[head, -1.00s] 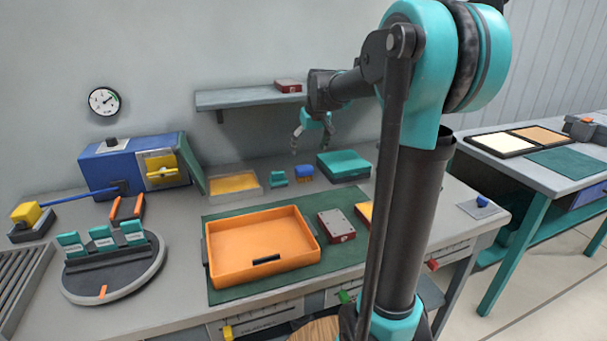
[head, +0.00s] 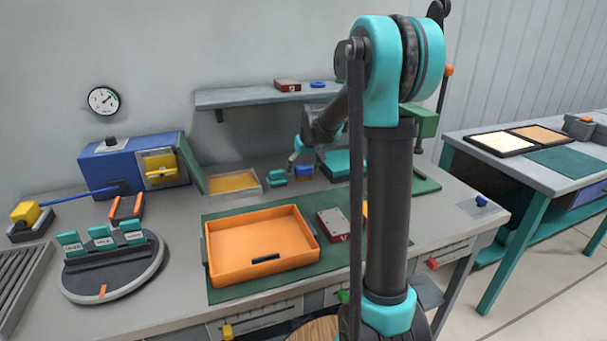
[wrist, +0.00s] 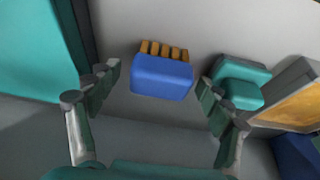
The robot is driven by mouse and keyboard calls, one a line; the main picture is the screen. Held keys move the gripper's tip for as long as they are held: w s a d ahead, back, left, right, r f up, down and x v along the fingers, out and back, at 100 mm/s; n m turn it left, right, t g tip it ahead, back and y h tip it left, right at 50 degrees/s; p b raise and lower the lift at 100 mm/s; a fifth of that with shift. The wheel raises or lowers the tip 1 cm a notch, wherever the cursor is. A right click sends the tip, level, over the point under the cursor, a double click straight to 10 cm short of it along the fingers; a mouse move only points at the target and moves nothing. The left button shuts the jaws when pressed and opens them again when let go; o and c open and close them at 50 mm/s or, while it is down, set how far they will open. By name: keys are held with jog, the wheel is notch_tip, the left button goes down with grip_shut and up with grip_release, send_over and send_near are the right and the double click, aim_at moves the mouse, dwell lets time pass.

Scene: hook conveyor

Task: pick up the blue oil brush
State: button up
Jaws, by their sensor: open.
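The blue oil brush (wrist: 162,77) is a small blue block with a row of orange-brown bristles along one side. In the wrist view it lies between the two fingers of my gripper (wrist: 158,88), which is open, with a gap on both sides. In the head view the brush (head: 304,170) sits on the bench, right of a teal brush. My gripper (head: 298,157) is just above it there, partly hidden by the arm. I cannot tell the exact height left.
The teal brush (wrist: 240,82) is close beside my right-hand finger. A teal box (head: 338,164) stands right of the blue brush. A yellow-filled tray (head: 233,184) lies left. The orange tray (head: 262,247) is in front. A shelf (head: 255,97) hangs above.

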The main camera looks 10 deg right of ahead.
aim_at(304, 166)
jog(key=c, duration=1.4)
jog(key=shift+r, duration=0.1)
notch_tip(304, 166, up, 20)
jog(key=shift+f, duration=0.1)
jog(key=o, duration=0.7)
jog(key=c, duration=0.4)
